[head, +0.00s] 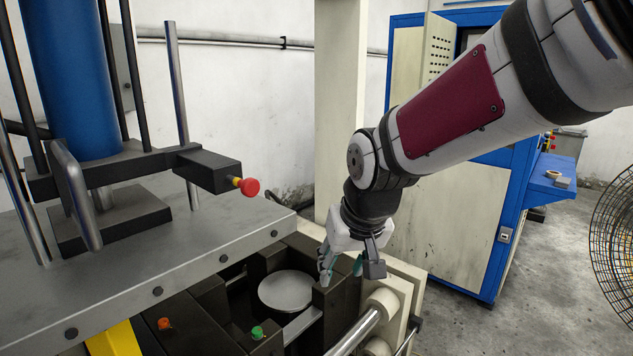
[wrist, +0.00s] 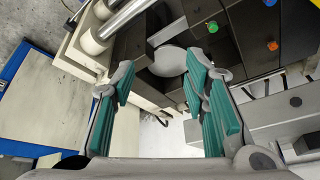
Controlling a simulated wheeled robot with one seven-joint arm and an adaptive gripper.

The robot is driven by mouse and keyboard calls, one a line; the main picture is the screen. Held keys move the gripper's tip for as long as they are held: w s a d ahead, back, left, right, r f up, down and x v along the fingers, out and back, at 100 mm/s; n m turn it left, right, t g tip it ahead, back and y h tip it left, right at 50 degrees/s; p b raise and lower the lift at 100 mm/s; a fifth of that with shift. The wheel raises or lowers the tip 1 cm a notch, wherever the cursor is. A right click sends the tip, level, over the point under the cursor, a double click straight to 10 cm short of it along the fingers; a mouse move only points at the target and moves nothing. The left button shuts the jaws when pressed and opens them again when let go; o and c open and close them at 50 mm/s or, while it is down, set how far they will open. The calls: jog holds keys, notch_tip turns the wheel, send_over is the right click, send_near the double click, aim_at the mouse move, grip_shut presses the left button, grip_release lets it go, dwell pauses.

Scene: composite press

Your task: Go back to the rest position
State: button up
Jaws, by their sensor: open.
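My gripper (head: 343,268) hangs from the arm at the centre right of the head view, in front of and above the press's dark recess. In the wrist view its teal-padded fingers (wrist: 160,90) are spread apart with nothing between them. A pale round disc (head: 286,290) lies flat in the dark recess, to the left of and below the gripper in the head view. It also shows in the wrist view (wrist: 172,60), beyond the fingertips and apart from them.
The press has a blue cylinder (head: 70,75), a grey metal table (head: 150,250) and a red knob (head: 249,187). Rollers (head: 382,302) line the recess's right side. A blue and cream cabinet (head: 450,215) stands behind the arm. A wire fan guard (head: 615,240) is at far right; open floor lies between.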

jog(key=s+d+r+m, duration=0.1)
jog(key=s+d+r, duration=0.1)
jog(key=s+d, duration=0.5)
jog(key=s+d+r+m+t+h+b, duration=0.1)
jog(key=s+d, duration=0.6)
jog(key=s, duration=0.4)
jog(key=shift+s+d+r+h, duration=0.3)
jog(key=shift+s+d+r, duration=0.05)
jog(key=shift+s+r, duration=0.05)
